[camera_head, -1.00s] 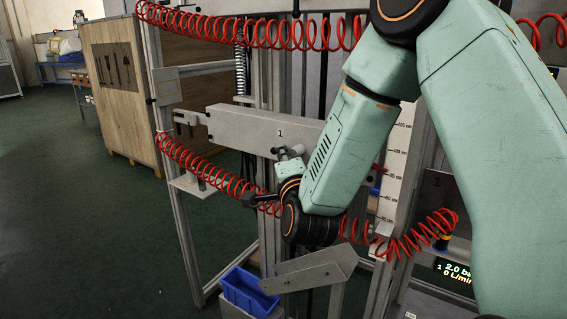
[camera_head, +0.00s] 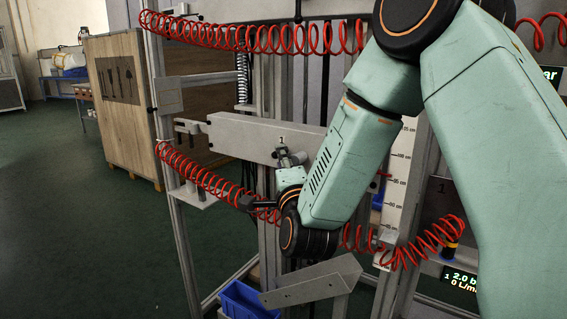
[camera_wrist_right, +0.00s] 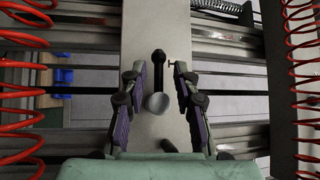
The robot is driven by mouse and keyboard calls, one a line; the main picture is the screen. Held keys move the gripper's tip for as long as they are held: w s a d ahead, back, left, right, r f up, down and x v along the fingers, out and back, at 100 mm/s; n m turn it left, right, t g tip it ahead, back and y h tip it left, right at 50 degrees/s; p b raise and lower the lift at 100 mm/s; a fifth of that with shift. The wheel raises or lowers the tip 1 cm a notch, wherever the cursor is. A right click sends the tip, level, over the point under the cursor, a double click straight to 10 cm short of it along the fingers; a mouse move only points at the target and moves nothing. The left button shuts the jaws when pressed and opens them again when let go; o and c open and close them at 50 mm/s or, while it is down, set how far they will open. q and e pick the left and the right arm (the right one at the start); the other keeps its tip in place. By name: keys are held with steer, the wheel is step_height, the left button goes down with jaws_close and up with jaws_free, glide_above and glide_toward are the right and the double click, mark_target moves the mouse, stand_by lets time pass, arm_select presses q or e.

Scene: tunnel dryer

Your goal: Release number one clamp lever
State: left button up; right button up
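The number one clamp lever (camera_wrist_right: 158,70) shows in the right wrist view as a dark stem with a pale round knob at its lower end. It stands on a pale beam (camera_wrist_right: 143,25). My right gripper (camera_wrist_right: 160,72) is open, with one purple-padded finger on each side of the lever. Gaps show between the knob and both fingers. In the head view the beam (camera_head: 240,134) carries the mark "1", and my right gripper (camera_head: 289,158) is just below that mark. My wrist partly hides the lever there. My left gripper is not in view.
Red coiled hoses (camera_head: 210,178) hang around the arm, above and below the beam. A grey angled plate (camera_head: 312,284) and a blue bin (camera_head: 243,300) lie below my wrist. A height scale (camera_head: 398,165) stands to the right. The green floor at left is open.

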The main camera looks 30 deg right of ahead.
steer(key=shift+d, duration=0.1)
steer(key=v, duration=0.7)
steer(key=shift+s, duration=0.3)
steer(key=shift+f, duration=0.1)
stand_by(0.3)
steer(key=s+a+f+n+g+y, duration=0.2)
steer(key=f+n+g, duration=0.1)
steer(key=f+n, duration=0.3)
steer(key=s+a+f+n+g+y+p, duration=0.1)
steer(key=s+a+f+n+g+y, duration=0.2)
steer(key=f, duration=0.6)
steer(key=s+a+f+n+g+y, duration=0.1)
steer(key=a+f+n+g+y, duration=0.1)
steer(key=f+n, duration=0.45)
steer(key=s+a+f+n+g+p, duration=0.1)
steer(key=s+f+g, duration=0.2)
steer(key=s+f, duration=0.2)
steer(key=s+a+f+n+g+p, duration=0.1)
steer(key=s+f, duration=0.4)
steer(key=s, duration=0.7)
steer(key=s+a+f+n+g+y+p, duration=0.1)
steer(key=s+f+n+g, duration=0.2)
steer(key=s+f+g, duration=0.2)
steer(key=s+g, duration=0.1)
steer(key=s, duration=0.2)
steer(key=shift+s+a+f, duration=0.2)
steer(key=shift+a, duration=0.1)
